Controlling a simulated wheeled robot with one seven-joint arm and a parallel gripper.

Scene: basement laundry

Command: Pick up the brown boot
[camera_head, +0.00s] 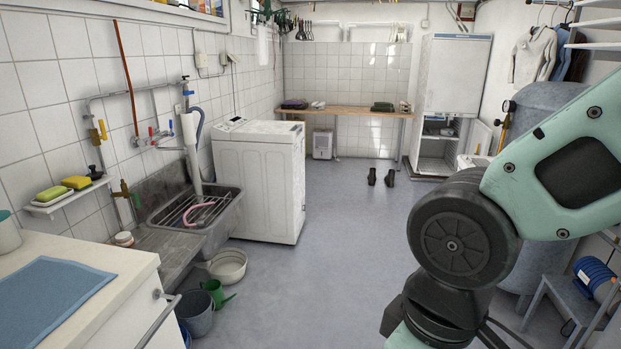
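A pair of small dark boots stands upright on the grey floor at the far end of the room. The left boot (371,176) and the right boot (389,178) stand side by side with a small gap. They look dark brown to black, and at this distance I cannot tell their colours apart. They stand in front of the wooden bench and left of the open fridge. My arm fills the right side of the view, far nearer than the boots. My gripper is out of view.
A white washing machine (262,180) and a sink (200,212) line the left. A white bowl (228,266), grey bucket (196,313) and green watering can (217,293) sit on the floor. The wooden bench (345,111) and fridge (453,80) are behind. The middle floor is clear.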

